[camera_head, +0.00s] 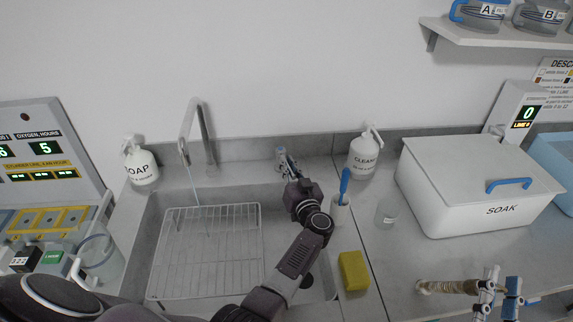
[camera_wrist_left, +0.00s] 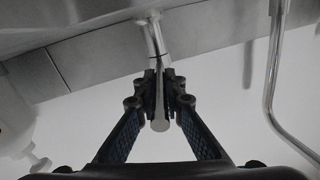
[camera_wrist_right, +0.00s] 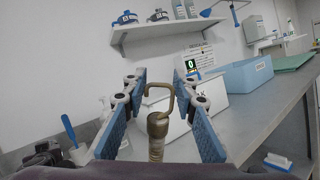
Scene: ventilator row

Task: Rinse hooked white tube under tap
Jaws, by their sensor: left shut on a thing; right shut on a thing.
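The hooked tube (camera_head: 447,287) is a ribbed, tan-looking hose held level above the right counter. Its bent metal-coloured hook (camera_wrist_right: 158,98) stands between the fingers in the right wrist view. My right gripper (camera_head: 500,297) is shut on the tube's hooked end. The tap (camera_head: 204,135) arches over the sink (camera_head: 280,206), left of the tube. A thin pale line under its spout looks like running water. My left gripper (camera_head: 284,158) is shut on the tap's lever (camera_wrist_left: 159,122), behind the sink; the tap's pipe (camera_wrist_left: 274,75) also shows in the left wrist view.
A wire rack (camera_head: 207,250) lies in the sink. A soap bottle (camera_head: 140,164), cleaner bottle (camera_head: 363,152), brush in a holder (camera_head: 341,207), clear cup (camera_head: 387,213) and yellow sponge (camera_head: 353,271) stand around it. The white SOAK box (camera_head: 470,200) takes up the right counter.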

